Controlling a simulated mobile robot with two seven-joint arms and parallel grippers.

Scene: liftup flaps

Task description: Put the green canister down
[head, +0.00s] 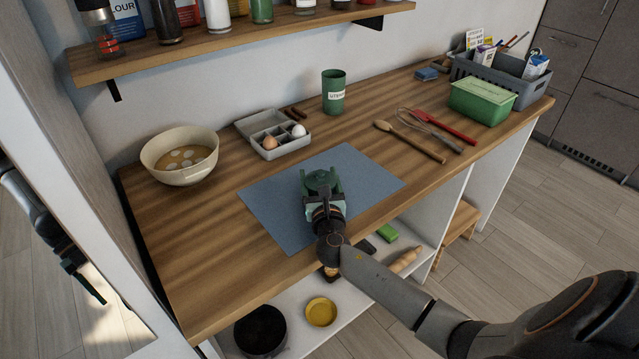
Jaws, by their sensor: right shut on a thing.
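My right gripper (321,186) is shut on a dark green canister (318,177) over the blue mat (276,218) on the wooden counter. I see mostly its round top; the gripper hides much of the rest. I cannot tell whether its base touches the mat. My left gripper (92,291) hangs low at the left, beyond the white side panel and away from the counter; I cannot tell its jaws.
A cream bowl (180,156), egg carton (272,137) and labelled green cup (333,94) stand behind the mat. Wooden spoon (410,142), whisk, red spatula and green box (482,101) lie right. The shelf (240,40) overhangs the back. Bare mat surrounds the canister.

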